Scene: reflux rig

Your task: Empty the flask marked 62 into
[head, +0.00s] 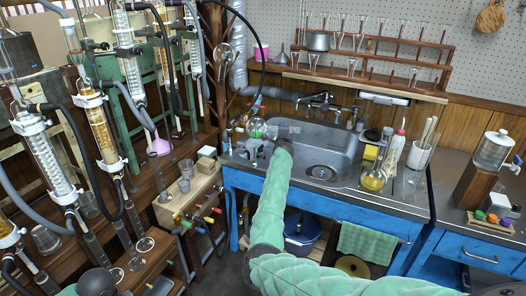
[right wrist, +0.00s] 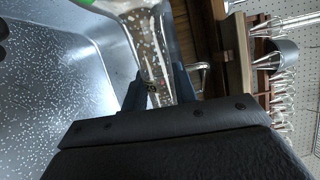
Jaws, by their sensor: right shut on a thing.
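A clear glass flask with green liquid (head: 257,127) is at the left rim of the grey sink (head: 338,143). My right arm reaches up to it from the bottom of the head view. In the right wrist view the flask's neck (right wrist: 152,65) stands between the two dark fingers of my right gripper (right wrist: 158,88), which is shut on it. A little green shows at the flask's wide end at the top edge. A small mark on the neck is too small to read, so I cannot tell whether it says 62. My left gripper is not in view.
Glass condensers with hoses (head: 103,125) crowd the left. The sink basin looks clear.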

